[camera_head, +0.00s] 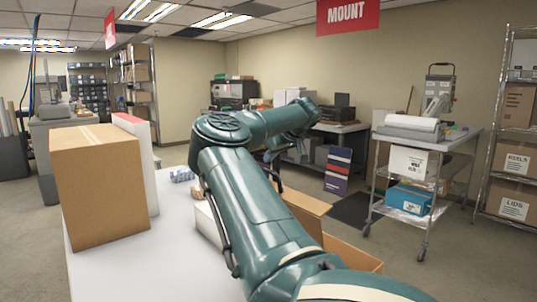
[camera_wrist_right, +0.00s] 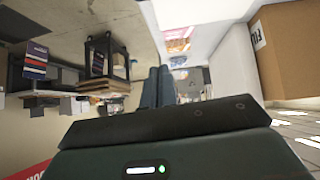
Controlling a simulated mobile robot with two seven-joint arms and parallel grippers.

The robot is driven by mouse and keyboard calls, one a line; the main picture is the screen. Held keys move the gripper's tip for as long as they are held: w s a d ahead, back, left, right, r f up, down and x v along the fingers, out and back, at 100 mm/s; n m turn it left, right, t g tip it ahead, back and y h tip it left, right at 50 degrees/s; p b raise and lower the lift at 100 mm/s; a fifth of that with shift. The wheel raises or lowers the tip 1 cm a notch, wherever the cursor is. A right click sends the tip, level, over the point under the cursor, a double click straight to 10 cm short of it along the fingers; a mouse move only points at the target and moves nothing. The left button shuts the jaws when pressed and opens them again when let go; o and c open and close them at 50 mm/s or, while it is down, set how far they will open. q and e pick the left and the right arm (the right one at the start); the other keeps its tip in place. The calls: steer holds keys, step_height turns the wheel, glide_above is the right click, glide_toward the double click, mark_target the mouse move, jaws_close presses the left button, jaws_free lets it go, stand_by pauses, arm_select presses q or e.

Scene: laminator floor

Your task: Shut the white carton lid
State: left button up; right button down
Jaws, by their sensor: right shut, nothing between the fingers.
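My right arm crosses the middle of the head view and hides much of the table behind it. My right gripper shows in the right wrist view (camera_wrist_right: 158,84), with its two fingers together and nothing between them. A white box side (camera_head: 207,222) shows in the head view just left of my arm. It may be the white carton, but my arm covers most of it and I cannot tell how its lid stands. A white box also shows in the right wrist view (camera_wrist_right: 235,65), apart from the fingers. My left gripper is out of view.
A tall brown carton (camera_head: 100,190) stands on the white table (camera_head: 160,265) at left, before a white box with a red top (camera_head: 147,160). Brown carton flaps (camera_head: 350,255) show right of my arm. A wheeled cart (camera_head: 420,145) stands at right.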

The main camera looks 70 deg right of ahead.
steer(key=shift+s, duration=0.1)
steer(key=b+v, duration=0.2)
steer(key=v, duration=1.1)
